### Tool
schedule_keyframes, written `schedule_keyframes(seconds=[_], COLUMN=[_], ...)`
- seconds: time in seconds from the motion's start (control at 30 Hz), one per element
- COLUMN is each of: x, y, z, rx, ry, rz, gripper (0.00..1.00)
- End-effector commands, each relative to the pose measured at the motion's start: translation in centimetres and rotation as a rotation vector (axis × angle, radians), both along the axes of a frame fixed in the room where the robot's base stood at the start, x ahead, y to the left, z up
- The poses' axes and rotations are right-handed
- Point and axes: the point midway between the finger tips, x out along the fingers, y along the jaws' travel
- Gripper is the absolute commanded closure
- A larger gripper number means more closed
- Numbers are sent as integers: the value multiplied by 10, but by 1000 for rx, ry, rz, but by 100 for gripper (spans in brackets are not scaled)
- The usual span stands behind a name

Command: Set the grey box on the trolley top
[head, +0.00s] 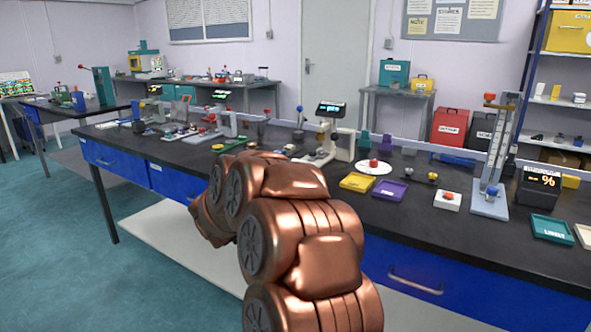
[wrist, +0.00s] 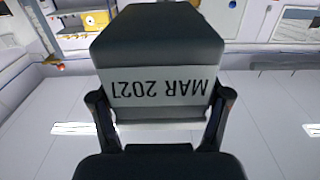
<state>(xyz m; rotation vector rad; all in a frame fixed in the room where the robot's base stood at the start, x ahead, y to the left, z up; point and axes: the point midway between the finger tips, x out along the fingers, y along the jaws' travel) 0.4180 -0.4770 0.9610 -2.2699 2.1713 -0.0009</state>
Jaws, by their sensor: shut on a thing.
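My gripper (wrist: 160,120) is shut on a dark grey box (wrist: 155,38) in the wrist view. A finger stands on each side of it. The box has a pale label reading "MAR 2027", upside down in the picture. In the head view my copper arm reaches over the near edge of the long bench, and my gripper and the held box are hidden. A small grey table that may be the trolley (head: 385,90) stands by the back wall, with a teal box (head: 394,73) and a yellow box (head: 421,83) on top.
The long black bench (head: 460,235) is crowded with instruments, trays and samples. A red box (head: 450,127) and a dark box (head: 480,133) stand behind it. Shelving (head: 560,100) is at the right. Teal floor (head: 60,250) is clear at the left.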

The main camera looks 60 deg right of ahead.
Motion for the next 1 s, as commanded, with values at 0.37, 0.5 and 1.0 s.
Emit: schedule_keyframes(seconds=[0.37, 0.5, 1.0], x=[-18, -20, 32], y=[49, 56, 74], z=[6, 5, 7], rx=[-2, 0, -2], ry=[-1, 1, -1], rz=[0, 1, 144], gripper=[91, 91, 91])
